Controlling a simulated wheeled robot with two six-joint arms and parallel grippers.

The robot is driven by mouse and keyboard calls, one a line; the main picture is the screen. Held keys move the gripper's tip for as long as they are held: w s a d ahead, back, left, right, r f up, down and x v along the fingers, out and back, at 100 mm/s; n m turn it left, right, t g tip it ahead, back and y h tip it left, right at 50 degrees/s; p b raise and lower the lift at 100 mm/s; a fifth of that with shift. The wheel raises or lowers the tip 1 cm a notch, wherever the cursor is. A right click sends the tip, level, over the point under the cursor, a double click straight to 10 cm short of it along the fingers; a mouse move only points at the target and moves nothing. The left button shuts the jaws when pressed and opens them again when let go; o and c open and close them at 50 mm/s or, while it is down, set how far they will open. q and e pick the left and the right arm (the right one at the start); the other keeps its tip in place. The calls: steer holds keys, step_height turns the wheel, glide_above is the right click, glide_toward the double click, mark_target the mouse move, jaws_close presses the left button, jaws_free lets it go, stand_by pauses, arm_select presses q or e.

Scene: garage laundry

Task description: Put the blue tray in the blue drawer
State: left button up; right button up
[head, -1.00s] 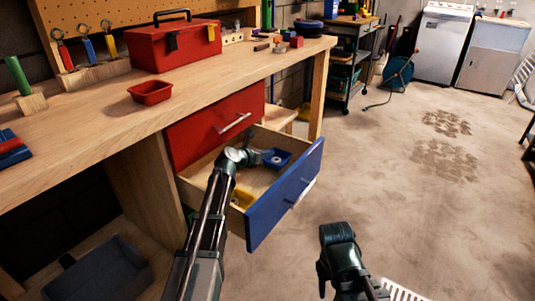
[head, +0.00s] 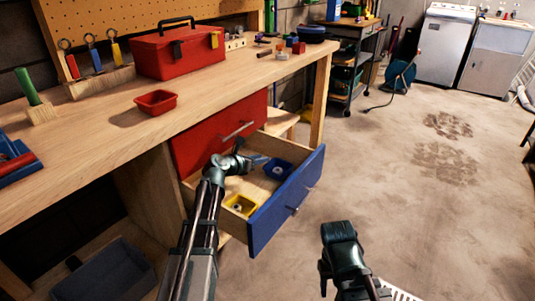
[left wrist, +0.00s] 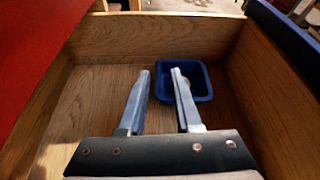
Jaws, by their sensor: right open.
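The blue tray (head: 284,172) sits inside the open blue drawer (head: 288,204), towards its far end. In the left wrist view the blue tray (left wrist: 205,92) rests on the drawer floor near the back corner, with a small greyish thing in it, partly hidden. My left gripper (head: 257,161) is over the drawer, just left of the tray. Its fingers (left wrist: 160,72) are apart with nothing held; one fingertip overlaps the tray in view. My right gripper (head: 338,232) is over the floor, right of the drawer, open; its fingertips are hard to make out.
A yellow tray (head: 241,206) is in the drawer's near part. The red drawer (head: 215,133) above is shut. The workbench (head: 100,135) holds a red tray (head: 156,102) and a red toolbox (head: 178,52). The floor on the right is clear.

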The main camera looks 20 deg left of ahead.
arm_select(q)
steer(key=p+v, duration=0.1)
steer(key=v, duration=0.4)
steer(key=shift+s+a+r, duration=0.1)
steer(key=shift+s+r, duration=0.1)
steer(key=shift+s, duration=0.05)
